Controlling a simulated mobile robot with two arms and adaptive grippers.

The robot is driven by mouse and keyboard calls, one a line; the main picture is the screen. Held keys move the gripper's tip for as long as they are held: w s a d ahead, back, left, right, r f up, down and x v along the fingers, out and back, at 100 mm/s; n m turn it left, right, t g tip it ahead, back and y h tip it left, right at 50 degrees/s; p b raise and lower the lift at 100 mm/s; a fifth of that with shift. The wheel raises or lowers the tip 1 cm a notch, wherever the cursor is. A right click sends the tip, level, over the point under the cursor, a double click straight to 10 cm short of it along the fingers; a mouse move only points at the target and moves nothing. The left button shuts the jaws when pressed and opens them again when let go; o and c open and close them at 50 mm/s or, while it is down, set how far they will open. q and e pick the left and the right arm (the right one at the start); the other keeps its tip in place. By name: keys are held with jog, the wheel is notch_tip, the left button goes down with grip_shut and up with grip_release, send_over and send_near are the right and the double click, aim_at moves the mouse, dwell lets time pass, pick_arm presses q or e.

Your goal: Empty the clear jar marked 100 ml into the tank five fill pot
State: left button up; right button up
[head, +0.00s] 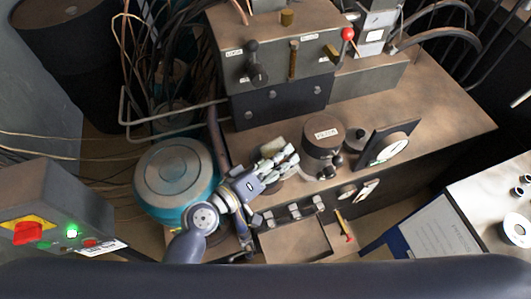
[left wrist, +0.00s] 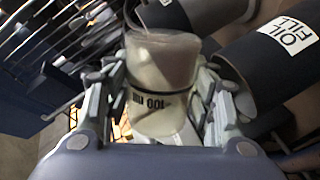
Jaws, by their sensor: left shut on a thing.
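My left gripper (head: 284,160) is shut on the clear jar (left wrist: 160,80), which sits between its fingers in the left wrist view. The jar has a black band of print that reads 100 ml, upside down in that view. The jar looks pale inside; I cannot tell how much it holds. In the head view the fingers hide most of it. A dark round pot (head: 323,145) with a white label stands just right of the fingers. In the left wrist view a dark pot (left wrist: 250,75) labelled OIL FILL is right of the jar, apart from it. My right gripper is not in view.
A small dark cylinder (head: 356,139) and an upright gauge (head: 388,148) stand right of the pot. A valve block with levers (head: 280,60) rises behind. A teal round canister (head: 176,182) is left of my wrist. Switches line the bench front.

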pick_arm(q)
jog(key=shift+r+n+p, duration=0.4)
jog(key=shift+n+p, duration=0.2)
jog(key=shift+p, duration=0.15)
jog(key=shift+w+a+f+n+g+p, duration=0.1)
jog(key=shift+w+f+n+g+p, duration=0.1)
jog(key=shift+f+n+g+p, duration=0.45)
jog(key=shift+s+r+n+h, duration=0.1)
jog(key=shift+r+n+h, duration=0.05)
jog(key=shift+n+h, duration=0.2)
jog(key=shift+f+n, duration=0.2)
jog(key=shift+n, duration=0.2)
dwell(0.3)
jog(key=shift+w+a+r+n+g+p, duration=0.1)
jog(key=shift+w+r+n+g+p, duration=0.2)
jog(key=shift+n+p, duration=0.4)
jog(key=shift+w+a+r+n+g+p, duration=0.1)
jog(key=shift+r+n+p, duration=0.35)
jog(key=shift+p, duration=0.45)
dwell(0.5)
